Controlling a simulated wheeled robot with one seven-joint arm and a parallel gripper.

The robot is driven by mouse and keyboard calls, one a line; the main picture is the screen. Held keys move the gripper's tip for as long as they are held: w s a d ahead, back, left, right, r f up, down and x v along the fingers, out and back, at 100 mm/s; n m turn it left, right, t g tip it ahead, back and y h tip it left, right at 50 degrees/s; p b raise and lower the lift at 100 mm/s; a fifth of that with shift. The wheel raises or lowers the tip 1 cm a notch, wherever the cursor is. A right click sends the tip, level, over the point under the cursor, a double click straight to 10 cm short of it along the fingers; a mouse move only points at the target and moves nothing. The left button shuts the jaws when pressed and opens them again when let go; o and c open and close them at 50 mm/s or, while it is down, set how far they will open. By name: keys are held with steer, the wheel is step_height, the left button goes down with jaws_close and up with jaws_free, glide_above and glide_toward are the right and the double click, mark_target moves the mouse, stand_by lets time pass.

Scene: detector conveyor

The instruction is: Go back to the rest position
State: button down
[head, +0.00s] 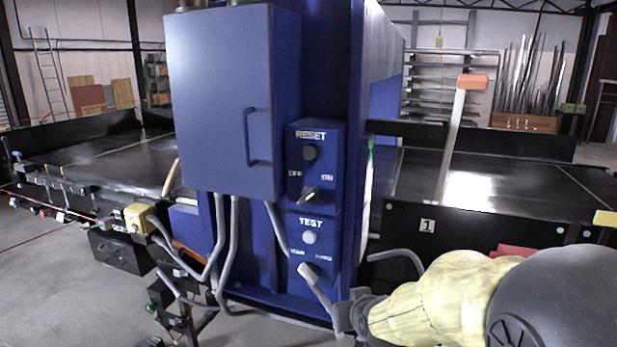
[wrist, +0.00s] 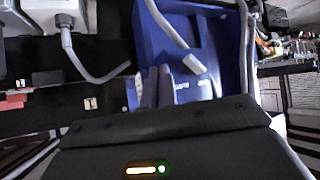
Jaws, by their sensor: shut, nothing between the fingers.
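My gripper (head: 312,276) is low in front of the blue control box, at the bottom middle of the head view. My arm, with a yellow cover, reaches in from the lower right of the head view.
The blue panel (head: 316,165) has a dark RESET button (head: 309,152), an OFF/ON selector (head: 310,196) and a pale TEST button (head: 309,237). A blue cabinet (head: 222,100) juts out at its left. Grey conduits (head: 230,250) hang below. Black conveyors (head: 520,180) lie either side.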

steer(key=s+d+f+m+g, duration=0.1)
steer(key=s+d+f+g, duration=0.2)
steer(key=s, duration=0.5)
steer(key=s+d+f+g+h, duration=0.1)
steer(key=s+d+f+g, duration=0.2)
steer(key=s+f, duration=0.3)
steer(key=s+g, duration=0.1)
steer(key=s, duration=0.2)
steer(key=shift+m+g, duration=0.4)
steer(key=shift+w+r, duration=0.1)
steer(key=shift+w, duration=0.05)
